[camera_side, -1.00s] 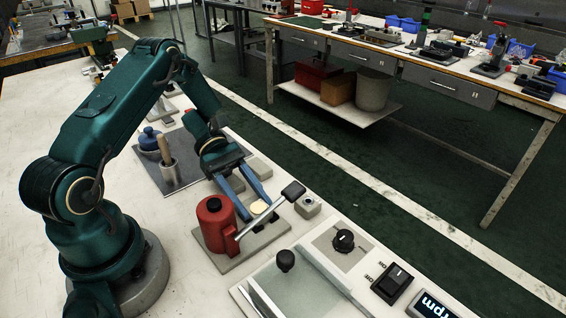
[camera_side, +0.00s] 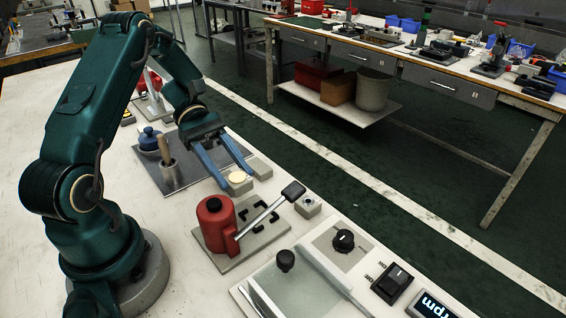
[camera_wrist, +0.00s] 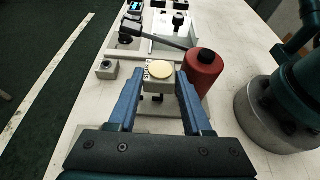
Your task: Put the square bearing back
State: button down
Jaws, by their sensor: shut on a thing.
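The square bearing (camera_wrist: 158,84) is a small pale block with a round cream disc on top. My gripper (camera_wrist: 160,80) is shut on it, with one blue finger on each side. In the side view, my gripper (camera_side: 237,180) holds the bearing, whose cream disc (camera_side: 237,177) shows between the fingertips. The bearing appears to be above the work surface, between the dark plate with the mallet and the red press. The grey base plate (camera_side: 276,232) beside the red cylinder (camera_side: 214,222) has bare black corner brackets (camera_side: 262,216).
A lever with a black handle (camera_side: 293,190) slants up from the red cylinder. A small metal block with a round top (camera_side: 308,206) stands beside it. A dark plate (camera_side: 186,179) holds a blue-lidded pot (camera_side: 149,140) and a wooden-handled tool (camera_side: 166,152). Grey blocks (camera_side: 260,168) lie near the bench edge.

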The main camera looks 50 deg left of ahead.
jog(key=s+a+r, duration=0.3)
jog(key=a+r, duration=0.1)
jog(key=a, duration=0.2)
jog(key=n+t, duration=0.5)
send_over(273, 186)
jog(key=shift+y, duration=0.4)
notch_tip(273, 186, down, 7)
jog(key=shift+r, duration=0.1)
jog(key=shift+f, duration=2.1)
jog(key=shift+c, duration=1.7)
grip_release()
jog(key=shift+f, duration=0.15)
